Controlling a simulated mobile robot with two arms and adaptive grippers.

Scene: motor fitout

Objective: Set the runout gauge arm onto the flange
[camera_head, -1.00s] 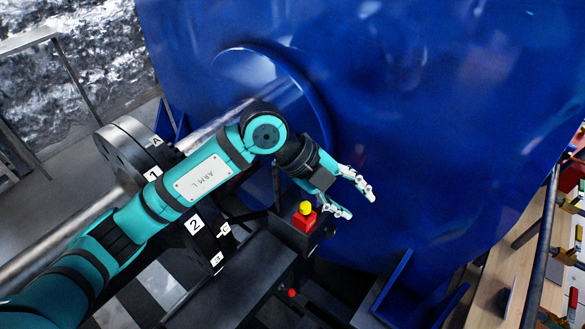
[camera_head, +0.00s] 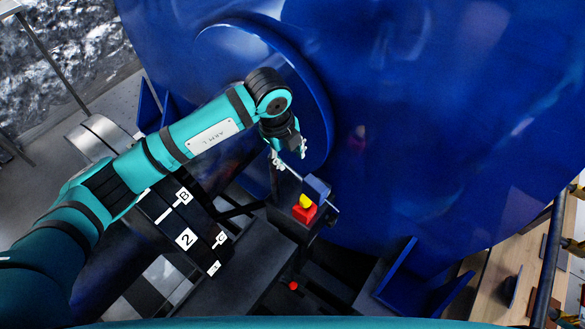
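The dark flange (camera_head: 209,251) on the shaft at left carries white tags, including "B" and "2". My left arm covers much of it. My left gripper (camera_head: 290,157) hangs in front of the blue housing, up and right of the flange, fingers apart and apparently empty. Just below it are a small blue block (camera_head: 317,187) with a thin pale rod beside it, and a red block with a yellow top (camera_head: 305,210) on a dark stand. I cannot tell which of these is the runout gauge arm. My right gripper is not in view.
The large blue housing (camera_head: 420,110) with a round raised cover fills the background. A wooden bench (camera_head: 490,285) with a dark rail is at right. A blue bracket (camera_head: 420,285) stands at lower right. A small red knob (camera_head: 293,286) sits low in the middle.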

